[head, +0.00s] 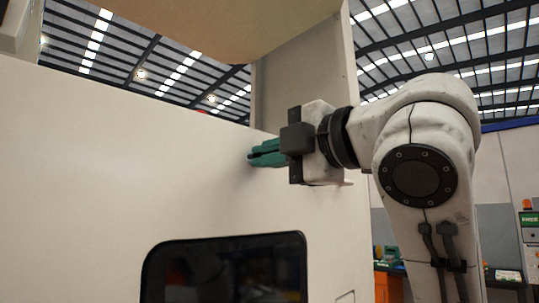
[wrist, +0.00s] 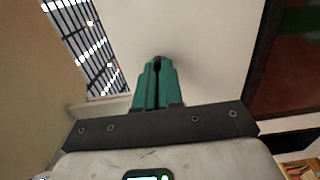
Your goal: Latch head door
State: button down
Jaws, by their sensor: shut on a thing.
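The head door appears to be the large cream panel (head: 90,170) that fills the left of the head view; it also fills the upper middle of the wrist view (wrist: 210,45). My gripper (head: 254,156) reaches in from the right, its green fingers pointing at the panel's upper right part. In the wrist view my gripper (wrist: 157,66) has its fingers close together, shut on a small dark piece (wrist: 157,59) at the panel face. Most of this piece is hidden between the fingertips, so its shape and turn cannot be told.
A dark window (head: 225,265) sits low in the cream panel. A tan overhanging part (head: 210,25) is above, and a pale upright (head: 300,80) stands behind the gripper. Machines and benches (head: 390,275) lie farther back at the right.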

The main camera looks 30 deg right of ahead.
jog(key=shift+f+m, duration=0.1)
jog(key=shift+m, duration=0.2)
jog(key=m+b, duration=0.3)
jog(key=m, duration=1.4)
jog(key=shift+m, duration=0.3)
dwell(0.5)
jog(key=c, duration=1.3)
grip_release()
